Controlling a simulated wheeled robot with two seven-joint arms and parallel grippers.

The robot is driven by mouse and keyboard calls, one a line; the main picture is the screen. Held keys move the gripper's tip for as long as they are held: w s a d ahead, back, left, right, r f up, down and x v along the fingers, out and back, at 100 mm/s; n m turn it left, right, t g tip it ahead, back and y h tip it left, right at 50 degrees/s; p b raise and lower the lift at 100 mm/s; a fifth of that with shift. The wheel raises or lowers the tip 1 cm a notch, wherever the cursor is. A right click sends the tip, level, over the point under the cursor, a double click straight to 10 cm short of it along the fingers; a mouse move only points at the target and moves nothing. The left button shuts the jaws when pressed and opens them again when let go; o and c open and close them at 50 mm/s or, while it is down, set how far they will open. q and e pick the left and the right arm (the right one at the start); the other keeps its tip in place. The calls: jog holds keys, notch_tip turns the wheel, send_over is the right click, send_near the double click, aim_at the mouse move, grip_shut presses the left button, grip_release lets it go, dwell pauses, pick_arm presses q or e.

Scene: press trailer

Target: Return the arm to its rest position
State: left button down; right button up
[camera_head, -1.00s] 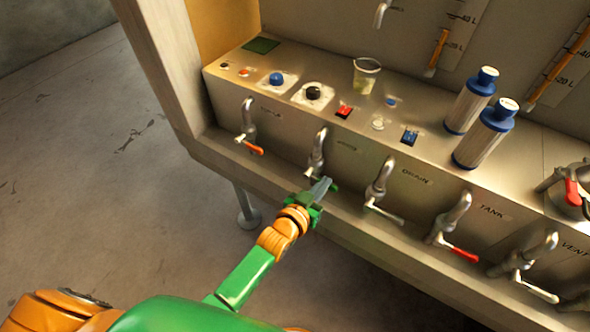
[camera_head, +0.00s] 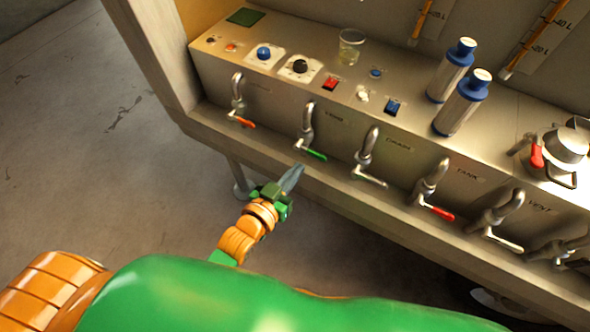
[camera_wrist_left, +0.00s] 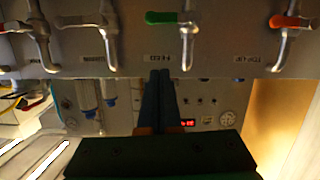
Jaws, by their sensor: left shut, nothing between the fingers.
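My left gripper (camera_head: 290,181) is shut and empty, in front of the trailer's lower ledge. It is close below the green-handled valve (camera_head: 313,153) and apart from it. In the left wrist view the shut fingers (camera_wrist_left: 160,85) point at the panel, and the green handle (camera_wrist_left: 161,18) shows above them. My green and orange arm reaches up from the bottom of the head view. My right gripper is in neither view.
The trailer's front carries a row of valves, among them an orange-handled one (camera_head: 240,121) and a red-handled one (camera_head: 437,212). The deck above holds a clear cup (camera_head: 350,48) and two silver bottles (camera_head: 461,103). Open concrete floor (camera_head: 90,150) lies to the left.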

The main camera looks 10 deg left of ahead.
pick_arm(q)
jog(key=s+a+f+g+y, duration=0.1)
jog(key=s+a+f+g, duration=0.15)
jog(key=f, duration=0.45)
jog(key=s+a+f+g+y, duration=0.1)
jog(key=s+f+g, duration=0.1)
jog(key=s+f, duration=0.3)
jog(key=s+a+f+g+y, duration=0.1)
jog(key=s+a+f+g, duration=0.1)
jog(key=f, duration=0.6)
jog(key=s+a+f+g, duration=0.2)
jog(key=s+f, duration=0.2)
jog(key=s, duration=0.3)
jog(key=s+a+f+g+y, duration=0.1)
jog(key=s+a+f+g, duration=0.1)
jog(key=s, duration=0.4)
jog(key=s+a+f+g+y, duration=0.1)
jog(key=s+a+f+g, duration=0.1)
jog(key=s+f, duration=0.3)
jog(key=s+g, duration=0.1)
jog(key=s, duration=0.1)
jog(key=shift+s+a+f, duration=0.3)
jog(key=shift+s, duration=0.05)
